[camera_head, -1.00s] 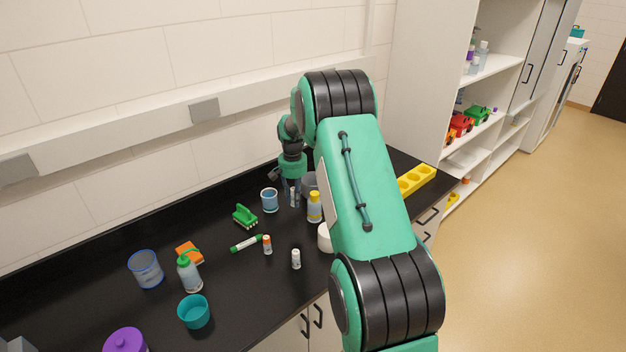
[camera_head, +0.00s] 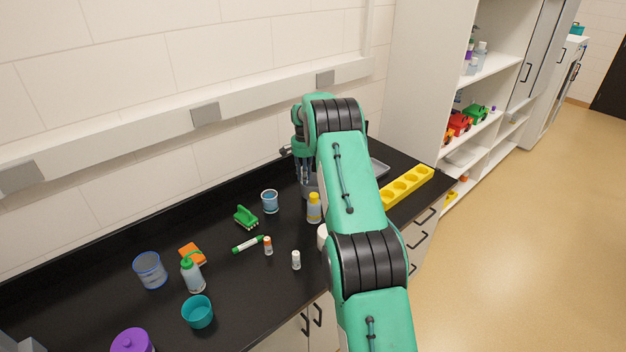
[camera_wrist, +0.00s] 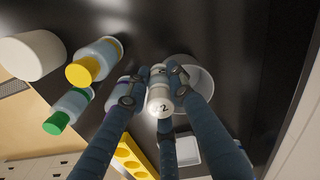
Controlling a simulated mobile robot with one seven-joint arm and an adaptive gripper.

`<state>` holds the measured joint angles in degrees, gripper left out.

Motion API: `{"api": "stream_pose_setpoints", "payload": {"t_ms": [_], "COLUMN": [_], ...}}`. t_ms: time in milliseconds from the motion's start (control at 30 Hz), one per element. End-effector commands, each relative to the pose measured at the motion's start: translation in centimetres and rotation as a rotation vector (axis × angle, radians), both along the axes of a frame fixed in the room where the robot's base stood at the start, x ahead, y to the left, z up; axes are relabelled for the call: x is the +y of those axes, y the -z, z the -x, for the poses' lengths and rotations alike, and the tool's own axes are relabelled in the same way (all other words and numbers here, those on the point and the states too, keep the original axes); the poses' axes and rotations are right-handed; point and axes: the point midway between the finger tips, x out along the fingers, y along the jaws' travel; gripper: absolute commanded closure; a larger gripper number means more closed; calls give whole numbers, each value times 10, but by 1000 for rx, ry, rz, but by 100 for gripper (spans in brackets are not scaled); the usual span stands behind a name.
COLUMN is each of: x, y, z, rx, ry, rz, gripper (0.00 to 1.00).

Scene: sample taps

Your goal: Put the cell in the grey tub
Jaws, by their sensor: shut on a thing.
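My gripper (camera_head: 305,181) is shut on the cell, a small pale cylinder (camera_wrist: 159,97) with a dark "2" marked on it. The wrist view shows the cell between the fingertips. The grey tub (camera_wrist: 203,81) is a round, open container just beyond the cell in the wrist view, partly hidden by the fingers. The cell appears above or beside the tub's rim; I cannot tell which.
A yellow-capped bottle (camera_head: 314,209) and a blue cup (camera_head: 270,201) stand close by. A yellow holed rack (camera_head: 407,187) and a grey tray (camera_head: 378,168) lie to the right.

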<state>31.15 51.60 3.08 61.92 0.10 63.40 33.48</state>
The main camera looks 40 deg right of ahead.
Motion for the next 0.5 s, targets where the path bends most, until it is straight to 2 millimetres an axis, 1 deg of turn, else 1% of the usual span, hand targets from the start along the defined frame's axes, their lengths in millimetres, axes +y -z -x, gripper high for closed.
{"api": "stream_pose_setpoints", "payload": {"t_ms": [33, 300, 500], "x": [-7, -38, -57], "y": [0, 4, 8], "z": [-4, -17, -24], "rx": [0, 0, 1], "ry": [15, 103, 161], "rz": [0, 0, -1], "gripper": [100, 100, 100]}}
